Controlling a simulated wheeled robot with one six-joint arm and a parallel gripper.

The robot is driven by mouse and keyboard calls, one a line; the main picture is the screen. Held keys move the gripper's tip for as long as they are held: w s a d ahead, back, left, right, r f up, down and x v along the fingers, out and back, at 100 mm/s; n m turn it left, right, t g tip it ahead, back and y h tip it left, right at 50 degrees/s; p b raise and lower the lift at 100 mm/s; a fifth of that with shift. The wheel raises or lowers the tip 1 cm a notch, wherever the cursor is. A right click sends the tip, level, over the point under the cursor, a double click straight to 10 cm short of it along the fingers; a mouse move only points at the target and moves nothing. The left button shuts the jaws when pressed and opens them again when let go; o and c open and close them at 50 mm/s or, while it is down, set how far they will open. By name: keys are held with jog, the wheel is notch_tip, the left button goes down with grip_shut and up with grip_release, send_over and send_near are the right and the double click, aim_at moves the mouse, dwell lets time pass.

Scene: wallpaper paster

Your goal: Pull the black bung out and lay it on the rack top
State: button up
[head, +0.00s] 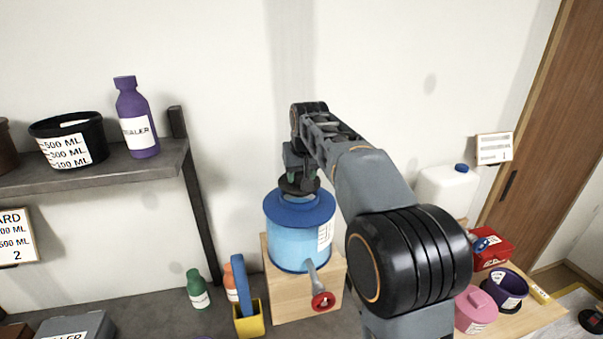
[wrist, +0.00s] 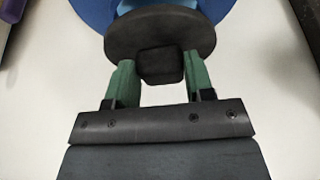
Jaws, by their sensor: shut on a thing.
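The black bung (head: 300,187) is at the mouth of a blue drum (head: 297,233) with a darker blue top. In the wrist view the bung (wrist: 160,32) is a dark round disc with a square knob. My gripper (wrist: 158,78) has its green fingers on both sides of the knob and is shut on it. In the head view my gripper (head: 301,172) points down over the drum. I cannot tell whether the bung is still seated or just clear of the mouth. A dark rack top (head: 105,172) is at the left.
The drum stands on a wooden block (head: 300,305) and has a red-handled tap (head: 322,300). A black tub (head: 68,140) and a purple bottle (head: 138,118) stand on the rack. Small bottles and a yellow holder (head: 249,318) are below. A rack post (head: 203,225) stands between.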

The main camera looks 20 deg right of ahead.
aim_at(301, 174)
jog(key=shift+r, duration=0.2)
jog(key=shift+r+p, duration=0.9)
jog(key=shift+r, duration=1.1)
